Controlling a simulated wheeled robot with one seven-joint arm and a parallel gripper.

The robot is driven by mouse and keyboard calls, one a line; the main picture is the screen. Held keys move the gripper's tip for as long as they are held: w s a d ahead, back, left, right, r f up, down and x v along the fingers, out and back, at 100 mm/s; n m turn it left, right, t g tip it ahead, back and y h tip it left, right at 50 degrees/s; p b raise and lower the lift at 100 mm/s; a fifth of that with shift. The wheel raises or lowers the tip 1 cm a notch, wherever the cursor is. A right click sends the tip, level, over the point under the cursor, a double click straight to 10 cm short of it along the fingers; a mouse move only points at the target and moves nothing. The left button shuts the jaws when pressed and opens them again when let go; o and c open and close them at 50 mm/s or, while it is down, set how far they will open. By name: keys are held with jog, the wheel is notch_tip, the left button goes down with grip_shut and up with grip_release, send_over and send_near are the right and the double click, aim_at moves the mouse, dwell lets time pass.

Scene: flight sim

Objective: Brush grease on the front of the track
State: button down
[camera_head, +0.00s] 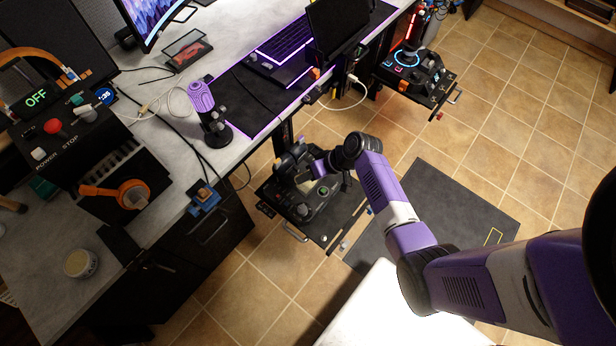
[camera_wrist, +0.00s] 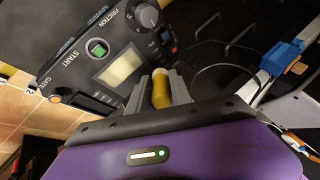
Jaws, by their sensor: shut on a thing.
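My gripper (camera_wrist: 161,90) is shut on a yellow cylindrical handle (camera_wrist: 161,88), held upright between its grey fingers; whether it is the brush's handle, and its far end, I cannot tell. In the head view my gripper (camera_head: 306,180) is low over a black control box (camera_head: 300,208) beside the desk. In the wrist view this box (camera_wrist: 85,80) has a green START button, a small screen, a FRICTION knob and a GATE label. The track and any grease on it cannot be made out. A small open tub with pale contents (camera_head: 80,263), perhaps grease, stands on the left desk.
An orange-handled item (camera_head: 125,193) and a button panel reading OFF (camera_head: 48,115) are on the left desk. A purple microphone (camera_head: 208,110) stands near the desk edge. A second control box (camera_head: 415,75) is at the upper right. The tiled floor at right is clear around a dark mat (camera_head: 440,205).

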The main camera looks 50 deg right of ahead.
jog(key=shift+f, duration=0.1)
dwell(0.3)
jog(key=shift+f+b, duration=0.45)
